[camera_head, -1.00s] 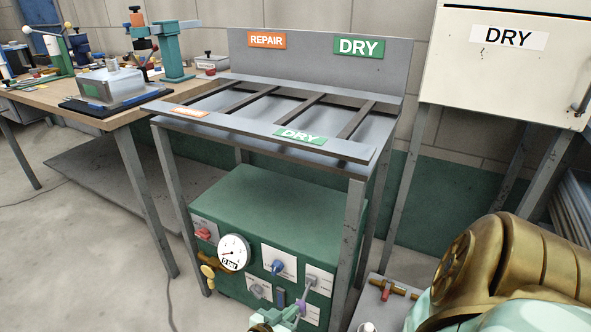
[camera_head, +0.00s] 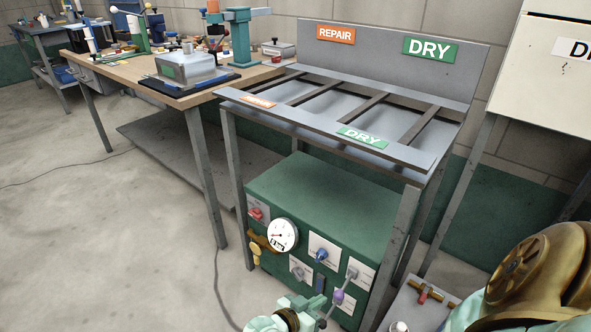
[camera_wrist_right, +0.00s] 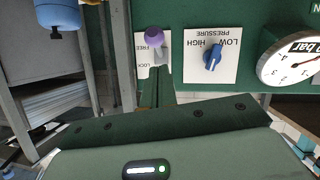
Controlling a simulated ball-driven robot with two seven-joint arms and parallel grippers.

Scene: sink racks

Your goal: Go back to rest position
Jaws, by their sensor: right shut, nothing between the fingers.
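My right gripper (camera_head: 312,306) shows at the bottom of the head view, in front of the green machine (camera_head: 330,187). It is shut and empty. In the right wrist view its dark green fingers (camera_wrist_right: 160,88) point at the machine's panel, close to a lever with a purple knob (camera_wrist_right: 153,34). The same purple knob shows in the head view (camera_head: 338,297). I cannot tell whether the fingers touch the lever. My left gripper is in neither view.
The machine carries a pressure gauge (camera_head: 282,235) and a blue knob (camera_head: 321,254). A grey rack (camera_head: 420,155) with REPAIR and DRY signs stands over it. A wooden workbench (camera_head: 105,65) stands behind left. The floor (camera_head: 90,240) at left is clear.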

